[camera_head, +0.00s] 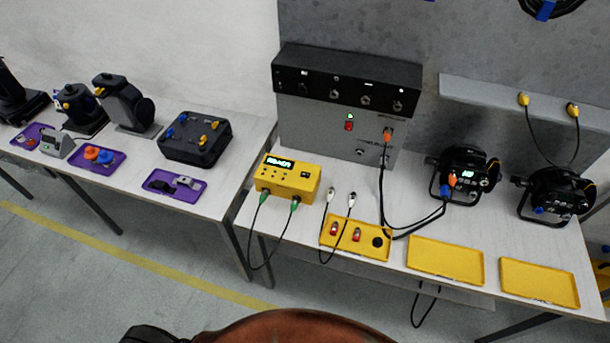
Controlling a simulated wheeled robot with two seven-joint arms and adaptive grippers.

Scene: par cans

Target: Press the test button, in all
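A yellow tester box (287,181) with a lit green display stands at the left end of the right-hand table. Its display text is too small to read with certainty. A dark button (304,174) shows on its sloped front, but its label cannot be read. Neither gripper is in view; only a rounded brown part of mine and a dark piece show at the bottom edge.
A grey panel box (330,127) with a black top stands behind the tester. Two black par cans (466,172) (557,192) stand to the right. Yellow trays (445,261) line the front edge; the left one (340,247) holds small parts. The left table (232,150) carries black fixtures and purple trays.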

